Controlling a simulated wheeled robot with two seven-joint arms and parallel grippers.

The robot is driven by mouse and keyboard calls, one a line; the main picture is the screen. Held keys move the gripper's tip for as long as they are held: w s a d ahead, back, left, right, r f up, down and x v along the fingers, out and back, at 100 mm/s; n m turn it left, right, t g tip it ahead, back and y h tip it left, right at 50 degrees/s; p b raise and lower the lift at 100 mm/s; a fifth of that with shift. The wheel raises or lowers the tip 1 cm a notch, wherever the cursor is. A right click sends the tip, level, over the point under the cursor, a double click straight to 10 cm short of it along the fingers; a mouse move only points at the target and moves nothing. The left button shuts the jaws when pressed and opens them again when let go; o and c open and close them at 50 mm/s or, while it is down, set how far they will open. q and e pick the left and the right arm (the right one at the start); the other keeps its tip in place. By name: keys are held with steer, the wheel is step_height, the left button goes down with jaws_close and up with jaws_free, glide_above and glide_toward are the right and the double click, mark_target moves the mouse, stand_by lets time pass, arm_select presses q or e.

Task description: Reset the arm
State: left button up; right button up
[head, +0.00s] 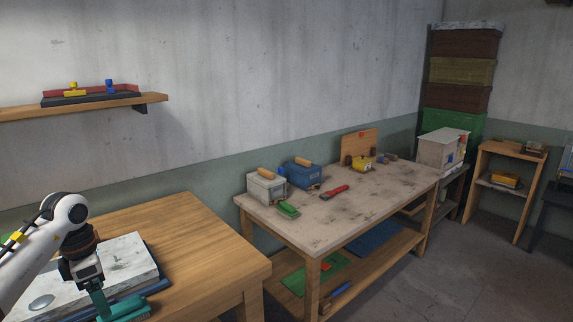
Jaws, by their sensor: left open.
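My left arm comes in from the lower left, white with dark joints. My left gripper (122,305) is teal and hangs low at the bottom of the head view, partly cut off by the frame edge. It is open, and I see nothing between its fingers. It is just in front of a white and grey flat box (122,262) on the near wooden table (190,225). I cannot tell whether it touches the box. My right gripper is not in the view.
A worn workbench (350,205) stands beyond, holding a grey box (266,188), a blue box (301,175), a green brush (288,209) and a red tool (335,192). A wall shelf (20,112) is at left. Stacked hive boxes (462,75) stand at back right. Floor (430,285) at right is clear.

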arm_select(q)
steer(key=w+d+f+n+t+h, duration=0.25)
steer(key=d+f+n+h, duration=0.25)
steer(key=d+f+h, duration=0.85)
steer(key=d+f+n+t+y, duration=0.35)
steer(key=f+n+t, duration=0.45)
steer(key=f+n, duration=0.85)
steer(key=s+a+f+n+g+y, duration=0.15)
steer(key=s+f+n+y, duration=0.25)
steer(key=s+f+n, duration=0.5)
steer(key=s+a+f+n+y, duration=0.3)
steer(key=s+f+n+y, duration=0.25)
steer(key=s+f, duration=0.8)
steer(key=s+d+f+n+g, duration=0.1)
steer(key=s+f+n+g, duration=0.2)
steer(key=s, duration=1)
steer(key=s+d+f+n+g+y, duration=0.1)
steer(key=s+f+n+g, duration=0.3)
steer(key=s, duration=0.9)
step_height(320, 180, down, 4)
steer(key=shift+s+d+r+n+g, duration=0.2)
steer(key=shift+s+n+g, duration=0.1)
steer(key=shift+g, duration=0.2)
